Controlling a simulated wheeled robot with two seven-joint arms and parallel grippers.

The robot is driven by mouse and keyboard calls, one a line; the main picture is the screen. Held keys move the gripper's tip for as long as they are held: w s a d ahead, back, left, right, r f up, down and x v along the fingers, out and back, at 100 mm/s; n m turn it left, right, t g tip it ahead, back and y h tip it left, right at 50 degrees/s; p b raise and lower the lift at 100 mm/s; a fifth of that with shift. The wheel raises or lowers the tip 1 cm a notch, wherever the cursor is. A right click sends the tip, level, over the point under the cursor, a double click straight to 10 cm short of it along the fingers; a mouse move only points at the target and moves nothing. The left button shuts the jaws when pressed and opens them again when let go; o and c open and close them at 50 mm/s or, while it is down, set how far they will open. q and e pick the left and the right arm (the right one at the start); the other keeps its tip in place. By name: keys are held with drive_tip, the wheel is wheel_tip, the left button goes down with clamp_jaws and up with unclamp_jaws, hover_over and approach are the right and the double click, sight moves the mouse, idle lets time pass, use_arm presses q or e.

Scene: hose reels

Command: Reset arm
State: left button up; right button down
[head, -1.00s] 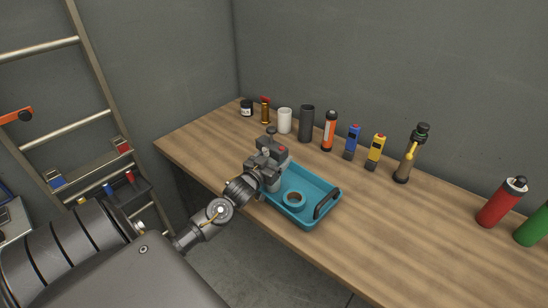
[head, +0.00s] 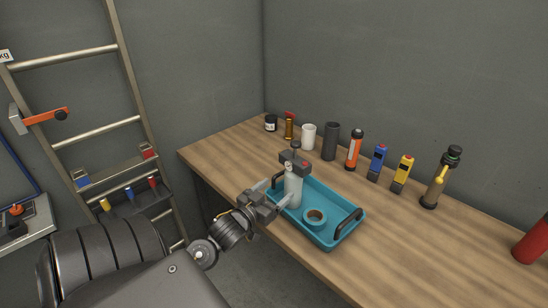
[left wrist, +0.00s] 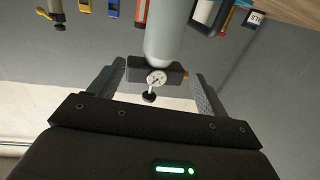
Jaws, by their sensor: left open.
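My left gripper (head: 277,190) is open at the left long side of the teal tray (head: 345,232). In the left wrist view the bottle (left wrist: 168,32) shows between and beyond the two spread fingers of the gripper (left wrist: 160,82). My right gripper is out of view.
A tape roll (head: 314,217) lies in the tray. Behind it on the wooden table (head: 420,255) stand a white cup (head: 308,137), a dark cylinder (head: 331,142), an orange tube (head: 354,150) and blue and yellow devices. A ladder (head: 130,90) leans at left.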

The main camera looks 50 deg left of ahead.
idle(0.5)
use_arm(q)
drive_tip(key=s+d+f+g+h, duration=0.1)
drive_tip(key=s+d+f+g, duration=0.6)
drive_tip(key=f, duration=0.4)
drive_tip(key=s+d+f+m+g+h, duration=0.1)
drive_tip(key=s+d+f+m+g, duration=0.2)
drive_tip(key=s+d, duration=0.4)
drive_tip(key=s+d+f+m+g+h, duration=0.1)
drive_tip(key=s+d+f+g, duration=0.25)
drive_tip(key=s+d, duration=0.4)
wheel_tip(320, 180, down, 26)
drive_tip(key=s+a+g, duration=0.2)
drive_tip(key=s, duration=0.1)
drive_tip(key=s+a+f+g, duration=0.1)
drive_tip(key=s+a+f, duration=0.1)
drive_tip(key=s+f, duration=1.2)
drive_tip(key=shift+s+a+f, duration=0.35)
drive_tip(key=shift+s, duration=0.5)
